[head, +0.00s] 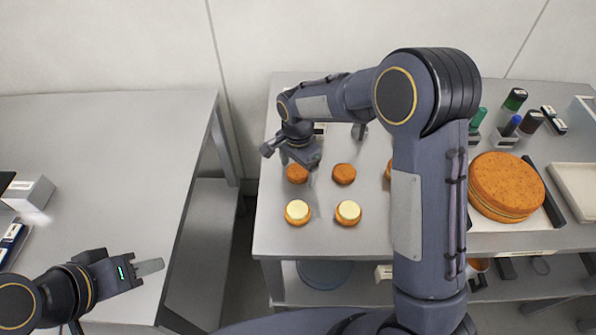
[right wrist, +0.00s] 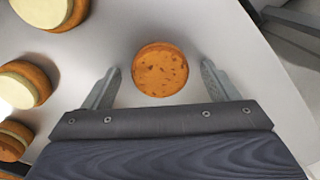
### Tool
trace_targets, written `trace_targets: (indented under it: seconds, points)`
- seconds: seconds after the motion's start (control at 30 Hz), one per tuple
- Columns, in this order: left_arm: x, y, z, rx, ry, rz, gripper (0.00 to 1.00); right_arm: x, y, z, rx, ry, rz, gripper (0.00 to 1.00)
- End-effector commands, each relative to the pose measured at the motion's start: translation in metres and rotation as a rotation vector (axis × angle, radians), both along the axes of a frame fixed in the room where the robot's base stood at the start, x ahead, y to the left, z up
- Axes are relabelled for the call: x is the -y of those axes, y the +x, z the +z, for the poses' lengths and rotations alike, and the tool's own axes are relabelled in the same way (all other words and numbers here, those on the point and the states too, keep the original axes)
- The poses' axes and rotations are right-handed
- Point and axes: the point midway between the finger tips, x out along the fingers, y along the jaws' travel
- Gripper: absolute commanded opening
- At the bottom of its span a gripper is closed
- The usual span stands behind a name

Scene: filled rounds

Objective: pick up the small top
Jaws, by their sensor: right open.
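A small top (head: 297,175), a plain orange-brown round, lies on the right-hand table below my right gripper (head: 303,163). In the right wrist view the small top (right wrist: 160,72) lies between the two spread fingers of my right gripper (right wrist: 160,65), with a gap on each side. That gripper is open and holds nothing. A second small top (head: 344,174) lies to the right, and a third (head: 388,171) is mostly hidden by my right arm.
Cream-topped small rounds (head: 298,210) (head: 348,211) stand nearer the front edge. A large filled round (head: 506,186) sits at the right, with bottles (head: 514,99) behind it and a pale tray (head: 577,188) beyond. A gap separates the two tables.

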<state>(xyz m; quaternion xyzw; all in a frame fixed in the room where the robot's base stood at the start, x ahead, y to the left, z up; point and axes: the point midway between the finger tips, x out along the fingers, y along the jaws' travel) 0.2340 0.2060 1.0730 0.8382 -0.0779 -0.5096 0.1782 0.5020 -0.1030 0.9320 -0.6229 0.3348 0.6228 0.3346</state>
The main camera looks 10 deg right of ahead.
Motion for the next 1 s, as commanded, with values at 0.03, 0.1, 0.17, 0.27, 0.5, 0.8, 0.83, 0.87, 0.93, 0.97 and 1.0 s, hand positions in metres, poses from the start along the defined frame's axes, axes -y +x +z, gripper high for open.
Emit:
trace_targets:
  seconds: [0.03,0.1,0.17,0.27,0.5,0.8,0.83,0.87,0.93,0.97,1.0]
  points:
    - [0.000,0.000,0.000,0.000,0.000,0.000,0.36,0.000,0.000,0.000,0.000,0.000,0.000,0.78]
    - [0.000,0.000,0.000,0.000,0.000,0.000,0.36,0.000,0.000,0.000,0.000,0.000,0.000,0.69]
    - [0.000,0.000,0.000,0.000,0.000,0.000,0.36,0.000,0.000,0.000,0.000,0.000,0.000,0.61]
    - [0.000,0.000,0.000,0.000,0.000,0.000,0.36,0.000,0.000,0.000,0.000,0.000,0.001,0.48]
    - [0.000,0.000,0.000,0.000,0.000,0.000,0.36,0.000,0.000,0.001,0.001,0.001,0.001,0.45]
    - [0.000,0.000,-0.002,0.000,0.000,0.000,0.36,-0.001,0.001,0.015,0.004,0.001,0.001,0.45]
    - [0.000,0.000,-0.002,0.000,0.000,0.000,0.36,-0.001,0.001,0.018,0.004,0.001,0.001,0.45]
    - [0.000,0.000,-0.003,0.000,0.000,0.000,0.36,-0.001,0.001,0.023,0.005,0.002,0.001,0.45]
    - [0.000,0.000,-0.004,0.000,0.000,0.000,0.36,-0.001,0.000,0.035,0.006,0.003,0.002,0.45]
    - [0.000,0.000,-0.007,0.000,0.000,0.000,0.36,-0.002,-0.006,0.039,0.006,0.002,0.004,0.45]
    - [0.000,0.000,-0.009,0.000,0.000,0.000,0.36,-0.004,-0.013,0.047,0.006,0.003,0.004,0.45]
